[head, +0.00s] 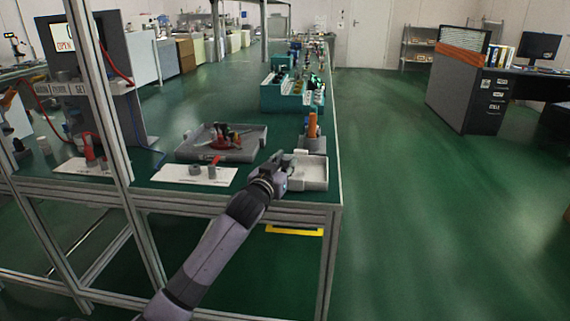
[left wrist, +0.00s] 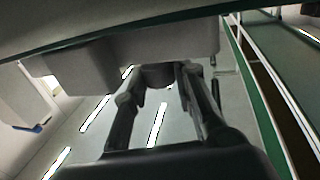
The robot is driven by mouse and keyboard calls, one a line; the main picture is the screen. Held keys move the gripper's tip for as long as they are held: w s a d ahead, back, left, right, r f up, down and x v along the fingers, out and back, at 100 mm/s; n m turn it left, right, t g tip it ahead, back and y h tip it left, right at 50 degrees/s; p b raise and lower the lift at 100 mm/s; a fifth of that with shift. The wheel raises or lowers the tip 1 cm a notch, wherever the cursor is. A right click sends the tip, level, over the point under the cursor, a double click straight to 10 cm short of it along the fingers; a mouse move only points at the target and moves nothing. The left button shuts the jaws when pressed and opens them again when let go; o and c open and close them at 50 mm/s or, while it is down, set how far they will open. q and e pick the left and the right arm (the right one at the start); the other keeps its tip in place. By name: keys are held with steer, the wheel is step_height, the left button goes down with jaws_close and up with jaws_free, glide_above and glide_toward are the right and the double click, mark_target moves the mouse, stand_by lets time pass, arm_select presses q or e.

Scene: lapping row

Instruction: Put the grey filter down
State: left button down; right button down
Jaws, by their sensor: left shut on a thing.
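My left gripper (head: 281,162) is at the front right of the workbench, at the left edge of a small light grey tray (head: 314,176). In the left wrist view its two fingers (left wrist: 158,78) are closed on a dark grey rounded piece (left wrist: 157,74), which looks like the grey filter. Only a small part of that piece shows, and in the head view the gripper hides most of it. I cannot tell whether it touches the tray. My right gripper is not in view.
A larger grey tray (head: 184,154) with tools lies to the left. A white plate (head: 172,174) with grey cylinders is in front of it. An orange-topped item (head: 313,126) stands behind the small tray. Teal bins (head: 285,101) stand farther back. The floor to the right is clear.

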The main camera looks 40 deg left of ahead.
arm_select(q)
steer(key=shift+f, duration=0.1)
steer(key=c, duration=1.3)
jaws_free()
